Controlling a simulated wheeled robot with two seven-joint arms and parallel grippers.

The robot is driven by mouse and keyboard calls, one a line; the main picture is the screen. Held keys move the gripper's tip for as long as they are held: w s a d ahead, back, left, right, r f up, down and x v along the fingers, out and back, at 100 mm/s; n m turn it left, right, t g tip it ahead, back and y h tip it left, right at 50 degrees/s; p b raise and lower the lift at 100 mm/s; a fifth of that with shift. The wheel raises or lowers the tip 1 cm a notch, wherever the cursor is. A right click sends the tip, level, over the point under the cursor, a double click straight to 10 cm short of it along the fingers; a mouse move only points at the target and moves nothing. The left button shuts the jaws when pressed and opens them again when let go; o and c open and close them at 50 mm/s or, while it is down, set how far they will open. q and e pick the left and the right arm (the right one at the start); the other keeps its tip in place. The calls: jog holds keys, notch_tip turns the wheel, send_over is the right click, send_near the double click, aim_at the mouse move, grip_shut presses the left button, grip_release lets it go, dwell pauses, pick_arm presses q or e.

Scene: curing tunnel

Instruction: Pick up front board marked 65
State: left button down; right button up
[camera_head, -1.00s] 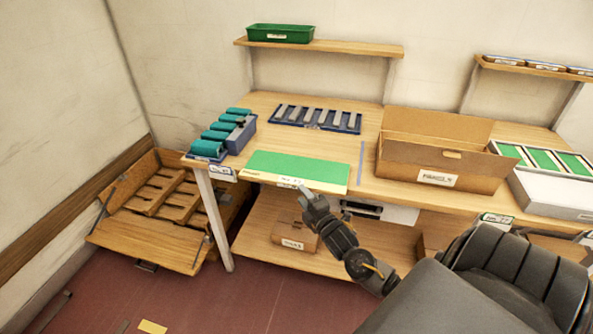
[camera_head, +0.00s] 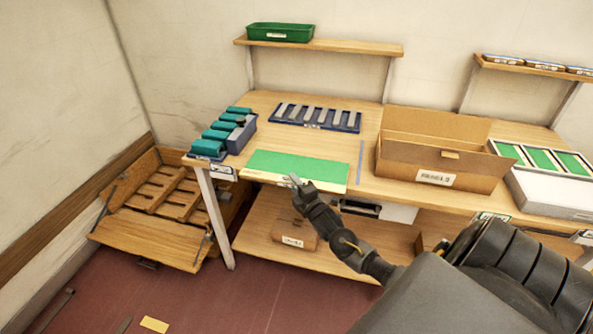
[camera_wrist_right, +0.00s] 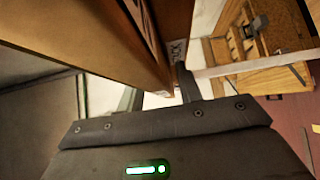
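My right gripper (camera_head: 294,180) is at the front edge of the bench, just in front of the green mat (camera_head: 300,167). In the right wrist view its fingers (camera_wrist_right: 157,88) stand apart, and I see nothing gripped between them. A blue holder with teal pieces (camera_head: 208,147) stands at the bench's left end. A blue rack with several grey slots (camera_head: 316,117) lies behind the mat. Green panels (camera_head: 540,157) lie in a white tray at the right. I cannot read a 65 on any of them, so I cannot tell which is the board. My left gripper is out of view.
An open cardboard box (camera_head: 440,165) with a label stands right of the mat. A green bin (camera_head: 281,33) is on the shelf above. A wooden crate (camera_head: 150,241) stands on the floor at left. A small box (camera_head: 295,232) is on the lower shelf.

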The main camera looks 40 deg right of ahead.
grip_shut()
jog(key=shift+r, duration=0.1)
jog(key=shift+r, duration=0.4)
jog(key=r, duration=0.1)
jog(key=r+b, duration=0.1)
jog(key=shift+a+r, duration=0.2)
jog(key=shift+r, duration=0.15)
jog(key=s+a+r+b, duration=0.1)
jog(key=s+a+r, duration=0.6)
jog(key=a+r, duration=0.2)
jog(key=shift+s+a+r, duration=0.2)
jog(key=shift+s+a, duration=0.05)
jog(key=shift+a, duration=0.9)
